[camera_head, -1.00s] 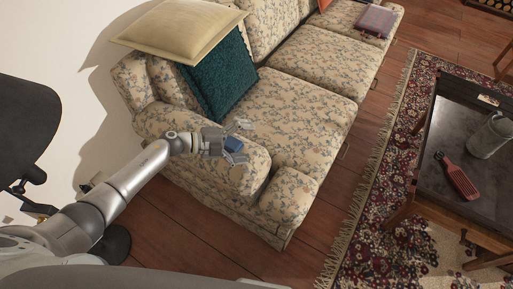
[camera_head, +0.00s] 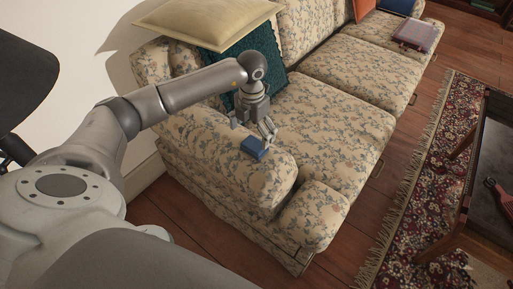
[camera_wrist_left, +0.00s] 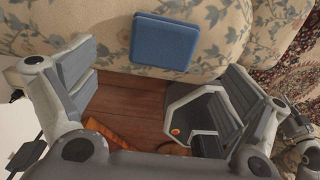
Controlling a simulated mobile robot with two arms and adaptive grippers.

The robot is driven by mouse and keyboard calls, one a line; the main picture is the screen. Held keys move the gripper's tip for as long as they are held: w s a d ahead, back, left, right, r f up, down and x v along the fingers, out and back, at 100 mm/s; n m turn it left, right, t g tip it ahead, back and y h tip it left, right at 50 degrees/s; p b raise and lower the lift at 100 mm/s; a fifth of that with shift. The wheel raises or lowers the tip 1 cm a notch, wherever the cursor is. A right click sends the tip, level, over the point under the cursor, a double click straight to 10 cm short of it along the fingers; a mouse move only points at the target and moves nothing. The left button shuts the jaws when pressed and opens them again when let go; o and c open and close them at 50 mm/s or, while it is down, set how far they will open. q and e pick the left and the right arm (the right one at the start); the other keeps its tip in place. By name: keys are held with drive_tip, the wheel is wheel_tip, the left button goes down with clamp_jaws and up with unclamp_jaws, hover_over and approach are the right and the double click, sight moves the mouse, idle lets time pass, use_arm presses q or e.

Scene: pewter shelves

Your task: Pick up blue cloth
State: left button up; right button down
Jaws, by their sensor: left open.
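The blue cloth (camera_head: 254,148) is a small, folded-looking blue square lying on the near armrest of the floral sofa. In the left wrist view, the blue cloth (camera_wrist_left: 163,42) lies flat on the floral fabric at top centre, beyond the gap between the fingers. My left gripper (camera_head: 252,124) points down over the armrest, close by the cloth. In the wrist view the fingers of the left gripper (camera_wrist_left: 157,82) are spread wide with nothing between them. Whether a finger touches the cloth is unclear.
The floral sofa (camera_head: 325,125) has a yellow cushion (camera_head: 208,22) and a teal cushion (camera_head: 258,58) at the near end. A purplish case (camera_head: 415,34) lies on the far seat. A patterned rug (camera_head: 430,190) and a dark table (camera_head: 492,165) stand to the right.

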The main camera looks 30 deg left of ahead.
sight(254, 143)
use_arm(q)
drive_tip(key=f, duration=0.6)
drive_tip(key=shift+w+d+b, duration=0.2)
drive_tip(key=shift+w+b, duration=0.1)
drive_tip(key=shift+b, duration=0.05)
use_arm(e)
drive_tip(key=r, duration=0.1)
drive_tip(key=w+r, duration=0.1)
drive_tip(key=shift+r, duration=0.3)
use_arm(q)
drive_tip(key=c, duration=1.1)
